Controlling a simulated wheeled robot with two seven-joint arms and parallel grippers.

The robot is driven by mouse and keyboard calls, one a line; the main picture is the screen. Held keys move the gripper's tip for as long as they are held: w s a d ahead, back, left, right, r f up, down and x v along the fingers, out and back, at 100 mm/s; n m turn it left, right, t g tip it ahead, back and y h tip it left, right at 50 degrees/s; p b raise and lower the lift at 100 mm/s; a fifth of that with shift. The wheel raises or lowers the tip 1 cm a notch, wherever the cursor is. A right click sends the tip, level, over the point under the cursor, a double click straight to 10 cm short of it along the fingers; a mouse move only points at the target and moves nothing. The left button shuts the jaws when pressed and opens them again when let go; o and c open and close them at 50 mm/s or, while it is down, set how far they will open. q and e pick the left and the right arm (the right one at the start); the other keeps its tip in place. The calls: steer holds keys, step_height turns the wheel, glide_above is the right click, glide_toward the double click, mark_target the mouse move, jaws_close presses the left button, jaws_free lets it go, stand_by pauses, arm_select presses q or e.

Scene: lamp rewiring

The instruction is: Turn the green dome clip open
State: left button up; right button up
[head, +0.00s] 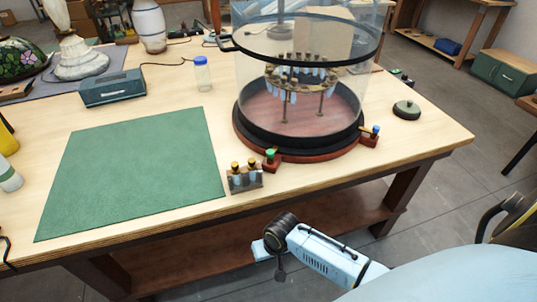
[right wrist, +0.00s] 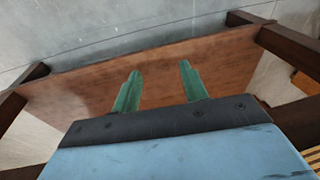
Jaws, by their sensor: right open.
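The glass dome (head: 300,95) stands on a dark round base with a red-brown floor. The green dome clip (head: 270,155) sits at the front left of the base, a green knob on a red-brown block. A blue-knobbed clip (head: 375,131) sits at the right of the base. Whether either clip is turned is too small to tell. My right gripper (right wrist: 159,77) is open and empty, its two green fingers apart over the lower shelf. In the head view my right arm ends below the table's front edge, well short of the green clip, fingers hidden. My left gripper is not in view.
A small rack with yellow-topped pieces (head: 244,177) stands close in front of the green clip. A green mat (head: 135,170) lies clear to the left. The table's front edge and lower shelf (head: 190,258) are near my right arm. A dark round lid (head: 407,110) lies right of the dome.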

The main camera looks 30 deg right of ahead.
steer(key=w+a+r, duration=0.2)
steer(key=w+r, duration=0.3)
steer(key=r, duration=0.7)
step_height(320, 180, up, 23)
steer(key=m+g+h+b, duration=0.1)
steer(key=m+g, duration=0.1)
steer(key=m, duration=1.1)
glide_above(270, 152)
step_height(270, 152, down, 14)
steer(key=shift+d+r+b, duration=0.15)
steer(key=shift+r+b, duration=0.05)
steer(key=shift+b, duration=0.6)
